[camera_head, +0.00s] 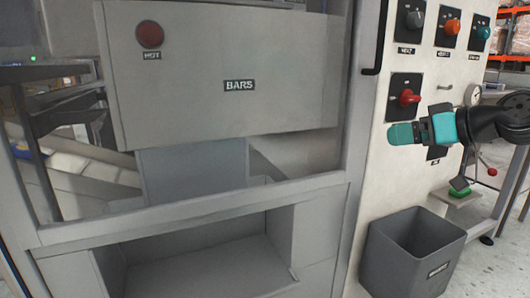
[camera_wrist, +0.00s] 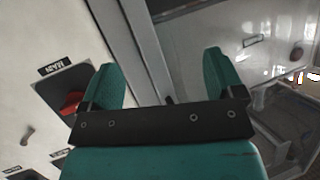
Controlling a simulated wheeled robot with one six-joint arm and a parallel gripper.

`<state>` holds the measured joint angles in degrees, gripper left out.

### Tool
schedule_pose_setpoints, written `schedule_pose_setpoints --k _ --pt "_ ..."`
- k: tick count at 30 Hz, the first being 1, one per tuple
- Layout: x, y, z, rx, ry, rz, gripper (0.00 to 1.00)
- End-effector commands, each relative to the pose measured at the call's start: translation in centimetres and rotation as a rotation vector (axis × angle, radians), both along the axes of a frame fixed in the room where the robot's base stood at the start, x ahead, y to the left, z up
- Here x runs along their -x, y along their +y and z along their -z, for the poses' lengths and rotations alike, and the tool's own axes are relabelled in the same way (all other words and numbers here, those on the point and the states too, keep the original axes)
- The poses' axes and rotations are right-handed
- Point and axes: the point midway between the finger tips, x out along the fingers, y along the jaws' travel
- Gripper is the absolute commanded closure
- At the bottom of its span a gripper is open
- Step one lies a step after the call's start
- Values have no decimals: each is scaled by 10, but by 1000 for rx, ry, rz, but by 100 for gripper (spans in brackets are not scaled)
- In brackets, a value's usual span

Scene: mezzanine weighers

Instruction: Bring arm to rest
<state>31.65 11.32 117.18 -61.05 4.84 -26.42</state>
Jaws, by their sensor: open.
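My gripper (camera_head: 401,133) is teal and black and reaches in from the right side of the head view. It is in front of the white control panel (camera_head: 392,190), just below a red rotary switch (camera_head: 408,98). In the wrist view my gripper (camera_wrist: 164,80) has its two teal fingers spread apart with nothing between them. The red switch (camera_wrist: 73,102), on a black plate marked MAIN, shows left of the left finger. I cannot tell whether the gripper touches the panel. The gripper hides part of a dark plate on the panel behind it.
Black, orange and teal knobs (camera_head: 449,27) sit higher on the panel. A grey cabinet marked BARS (camera_head: 220,110) stands left, with an open bay (camera_head: 200,268) below. A grey bin (camera_head: 405,262) stands on the floor under the gripper. A red-tipped lever (camera_head: 491,171) is at right.

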Motion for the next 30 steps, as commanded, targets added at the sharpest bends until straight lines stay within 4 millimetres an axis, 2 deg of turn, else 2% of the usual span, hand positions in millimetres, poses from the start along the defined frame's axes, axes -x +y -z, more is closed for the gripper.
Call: schedule_pose_setpoints --k 1,3,6,9,14,20,21,30 --pt "18 40 8 22 82 -62 13" --pt "49 85 25 60 212 -126 13" --pt "100 130 48 129 384 -194 13" --pt "148 155 67 200 521 -234 13" --pt "216 171 90 314 689 -266 13" --pt "289 166 114 462 849 -269 13" --pt "287 165 97 457 852 -260 13" --pt "284 165 29 452 850 -261 13"
